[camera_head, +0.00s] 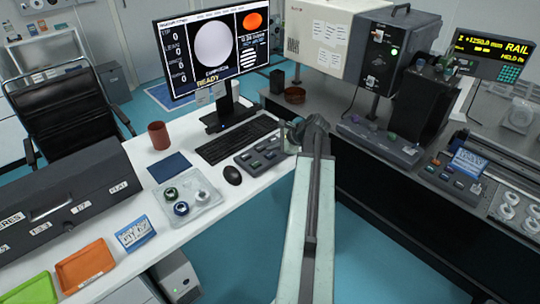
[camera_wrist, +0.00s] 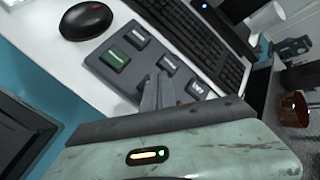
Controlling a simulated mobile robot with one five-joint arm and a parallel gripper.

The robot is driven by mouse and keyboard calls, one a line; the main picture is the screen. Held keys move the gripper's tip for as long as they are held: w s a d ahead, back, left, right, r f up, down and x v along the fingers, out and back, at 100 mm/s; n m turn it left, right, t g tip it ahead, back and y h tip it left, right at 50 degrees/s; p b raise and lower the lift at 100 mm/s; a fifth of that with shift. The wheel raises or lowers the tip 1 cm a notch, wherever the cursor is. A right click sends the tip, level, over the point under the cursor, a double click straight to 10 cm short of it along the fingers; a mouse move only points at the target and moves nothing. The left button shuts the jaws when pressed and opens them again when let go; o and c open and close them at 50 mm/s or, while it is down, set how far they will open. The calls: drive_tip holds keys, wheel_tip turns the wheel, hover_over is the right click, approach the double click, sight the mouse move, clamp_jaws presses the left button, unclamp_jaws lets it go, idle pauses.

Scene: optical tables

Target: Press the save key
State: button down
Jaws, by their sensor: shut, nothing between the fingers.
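A dark grey key panel (camera_head: 263,155) lies on the white desk beside the keyboard. The labels are too small to read, so I cannot tell which is the save key. My gripper (camera_head: 296,134) is at the panel's right end; its shut, empty fingers (camera_wrist: 156,90) show over the panel's near part, hiding some of it. I cannot tell whether they touch a key.
A keyboard (camera_head: 235,138) lies behind the panel, and a black mouse (camera_head: 232,175) lies to its left. A monitor (camera_head: 212,52) reading READY stands behind. A tray with round parts (camera_head: 190,208) and a brown cup (camera_head: 159,135) are farther left. A dark instrument bench (camera_head: 385,185) stands to the right.

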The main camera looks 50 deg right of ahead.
sight(272, 155)
drive_tip(key=shift+f, duration=0.35)
drive_tip(key=shift+f+b, duration=0.45)
drive_tip(key=shift+b, duration=0.25)
drive_tip(key=shift+r, duration=0.15)
idle(0.4)
drive_tip(key=shift+r+p, duration=0.7)
drive_tip(key=shift+p, duration=0.15)
wheel_tip(272, 155, up, 5)
drive_tip(key=p, duration=0.5)
drive_tip(key=shift+r, duration=0.1)
